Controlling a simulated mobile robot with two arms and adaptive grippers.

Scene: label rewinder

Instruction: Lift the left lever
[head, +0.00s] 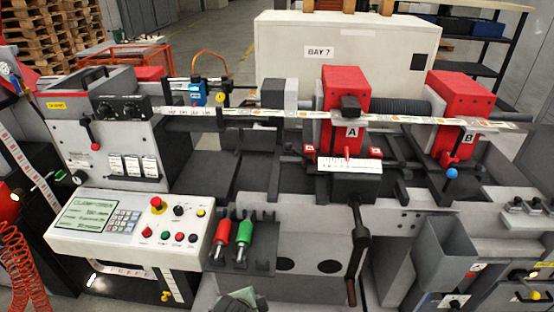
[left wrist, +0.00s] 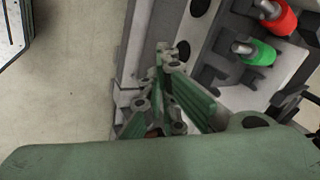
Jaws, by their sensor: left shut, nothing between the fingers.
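Two handles sit side by side on a dark bracket at the machine's front: a red one (head: 219,238) on the left and a green one (head: 243,238) on the right. In the left wrist view the red handle (left wrist: 279,17) and green handle (left wrist: 258,52) show at upper right. I cannot tell whether the left lever is this red handle or the small red-tipped lever (head: 91,133) on the left panel. My left gripper (left wrist: 172,62) is shut and empty, apart from both handles. Part of it shows at the bottom edge of the head view (head: 237,300). My right gripper is out of view.
The control panel (head: 130,228) juts out left of the handles. Bare floor (left wrist: 75,90) shows left of the machine's edge in the left wrist view.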

